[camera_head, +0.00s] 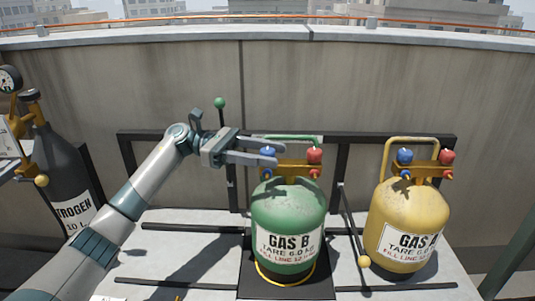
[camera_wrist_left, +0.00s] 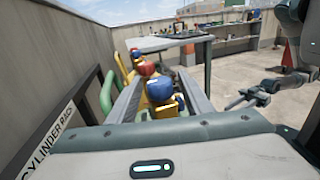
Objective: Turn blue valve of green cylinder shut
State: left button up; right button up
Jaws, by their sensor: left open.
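The green cylinder (camera_head: 289,225), labelled GAS B, stands upright in the rack in the head view. Its blue valve (camera_head: 268,152) is on the left of the brass manifold on top, with a red valve (camera_head: 315,155) to the right. My left gripper (camera_head: 282,152) comes in from the left at valve height, open, its fingers overlapping the blue valve in this view. Contact cannot be told. In the left wrist view, the open fingers (camera_wrist_left: 158,97) lie on either side of the brass fittings and knobs. My right gripper (camera_wrist_left: 250,98) shows small at the right there; its jaw opening is unclear.
A yellow cylinder (camera_head: 405,225) with its own blue (camera_head: 404,156) and red valves stands to the right. A dark nitrogen cylinder (camera_head: 62,165) is at the left. A black rack rail (camera_head: 370,140) and concrete wall (camera_head: 400,85) lie behind. A workbench (camera_wrist_left: 165,43) shows in the wrist view.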

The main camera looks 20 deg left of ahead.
pick_arm(q)
jog(key=shift+a, duration=0.15)
jog(key=a, duration=1.7)
jog(key=shift+b, duration=0.45)
pick_arm(e)
jog(key=shift+a+r+t+y, duration=0.25)
jog(key=shift+r+t, duration=0.25)
jog(key=shift+r, duration=0.35)
jog(key=shift+a+r+t+y, duration=0.2)
jog(key=shift+r+t, duration=0.3)
jog(key=shift+r, duration=0.35)
jog(key=shift+d+f, duration=0.15)
pick_arm(q)
jog(key=shift+s+f, duration=0.1)
pick_arm(e)
jog(key=shift+s, duration=0.1)
